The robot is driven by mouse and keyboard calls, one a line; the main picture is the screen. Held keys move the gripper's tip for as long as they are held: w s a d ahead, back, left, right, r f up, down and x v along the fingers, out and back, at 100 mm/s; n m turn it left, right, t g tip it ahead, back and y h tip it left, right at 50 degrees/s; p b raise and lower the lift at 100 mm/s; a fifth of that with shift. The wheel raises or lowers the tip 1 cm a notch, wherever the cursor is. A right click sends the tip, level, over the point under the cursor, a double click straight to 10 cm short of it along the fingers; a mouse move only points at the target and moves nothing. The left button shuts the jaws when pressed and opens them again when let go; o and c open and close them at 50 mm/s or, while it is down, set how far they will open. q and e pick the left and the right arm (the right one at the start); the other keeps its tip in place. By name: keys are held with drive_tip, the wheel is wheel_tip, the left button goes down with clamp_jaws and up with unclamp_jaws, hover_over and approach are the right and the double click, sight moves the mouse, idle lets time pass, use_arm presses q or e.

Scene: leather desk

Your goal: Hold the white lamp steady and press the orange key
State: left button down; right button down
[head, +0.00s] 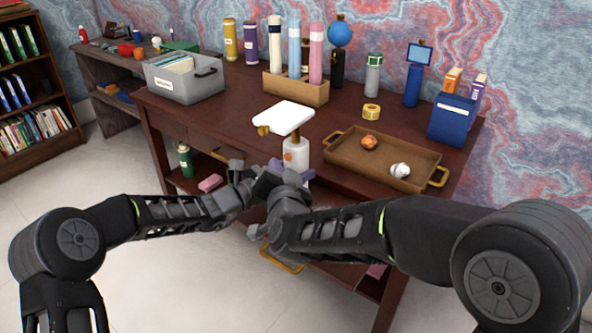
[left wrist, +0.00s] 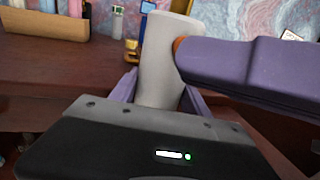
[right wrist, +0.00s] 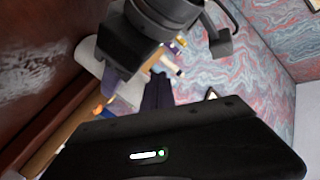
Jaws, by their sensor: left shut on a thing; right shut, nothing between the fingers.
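The white lamp (head: 296,150) stands upright near the front edge of the desk, with a flat white head (head: 284,117). Its orange key (head: 288,155) is on the lower body, facing me. In the left wrist view, my left gripper (left wrist: 158,95) is shut on the lamp's white body (left wrist: 163,50), one purple finger on each side. My right gripper (left wrist: 187,62) is shut and empty; its purple fingers reach in from the right, with the tips at the key (left wrist: 179,44). They cover most of it; I cannot tell how far it is pressed.
A brown tray (head: 345,160) with an orange item (head: 369,142) and a white item (head: 400,170) lies right of the lamp. A wooden box (head: 297,92) of tall bottles stands behind it. A grey bin (head: 186,84) is at left. My wrists are close together before the desk.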

use_arm(q)
drive_tip(key=shift+r, duration=0.1)
use_arm(e)
drive_tip(key=shift+w+d, duration=0.25)
drive_tip(key=shift+w, duration=0.1)
drive_tip(key=shift+w+d, duration=0.3)
drive_tip(key=shift+w, duration=0.1)
idle(0.9)
drive_tip(key=shift+s, duration=0.1)
drive_tip(key=shift+s+a, duration=0.55)
drive_tip(key=shift+s, duration=0.15)
use_arm(q)
drive_tip(key=shift+c, duration=2.2)
unclamp_jaws()
use_arm(e)
drive_tip(key=s+a, duration=0.3)
drive_tip(key=s, duration=0.2)
drive_tip(key=shift+a, duration=0.25)
